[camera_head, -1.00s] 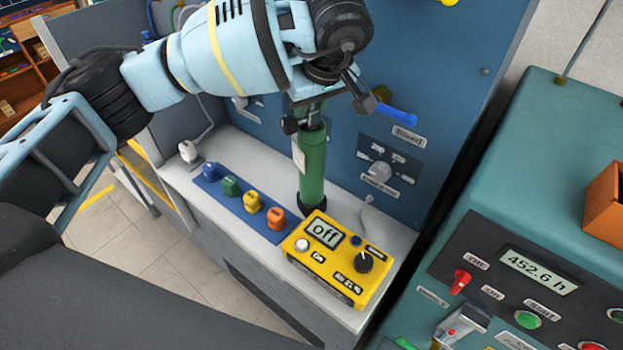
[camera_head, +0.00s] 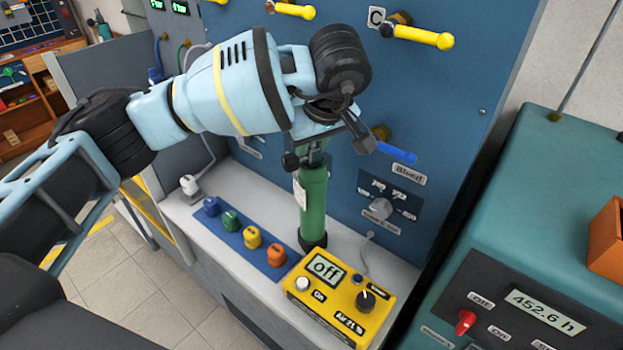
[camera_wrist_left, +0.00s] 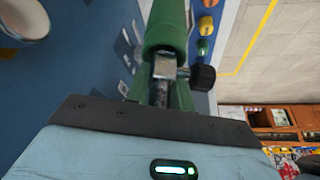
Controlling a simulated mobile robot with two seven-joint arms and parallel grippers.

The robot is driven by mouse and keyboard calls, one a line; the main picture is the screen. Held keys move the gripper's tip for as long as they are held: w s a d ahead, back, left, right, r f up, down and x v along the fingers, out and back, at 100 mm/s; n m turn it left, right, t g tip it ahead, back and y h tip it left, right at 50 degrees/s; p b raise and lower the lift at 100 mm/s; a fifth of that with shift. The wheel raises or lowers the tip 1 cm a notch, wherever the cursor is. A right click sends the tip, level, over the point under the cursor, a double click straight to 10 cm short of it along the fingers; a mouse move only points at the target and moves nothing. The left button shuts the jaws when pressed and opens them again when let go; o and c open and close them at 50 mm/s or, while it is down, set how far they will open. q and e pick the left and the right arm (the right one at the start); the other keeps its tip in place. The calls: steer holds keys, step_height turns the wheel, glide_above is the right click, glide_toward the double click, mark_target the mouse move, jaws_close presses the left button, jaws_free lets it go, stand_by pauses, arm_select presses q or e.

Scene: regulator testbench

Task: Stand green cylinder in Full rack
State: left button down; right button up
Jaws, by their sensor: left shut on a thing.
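The green cylinder (camera_head: 313,207) stands upright on the grey bench ledge, with its dark base behind the yellow meter. A white tag hangs on its side. My left gripper (camera_head: 307,155) is shut on the top of the cylinder, around its valve; my wrist hides part of the grip. In the left wrist view the cylinder (camera_wrist_left: 168,25) runs away from the gripper, with a metal valve and black knob close to the jaws. No rack marked Full can be made out. My right gripper is not in view.
The yellow meter (camera_head: 338,298), reading "off", sits right in front of the cylinder. A blue strip (camera_head: 236,235) with several coloured knobs lies to its left. The blue panel (camera_head: 440,110) with yellow and blue handles rises behind. A teal machine (camera_head: 560,190) stands at right.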

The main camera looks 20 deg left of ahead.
arm_select(q)
step_height(320, 180, up, 10)
steer(key=shift+r, duration=0.15)
stand_by(0.4)
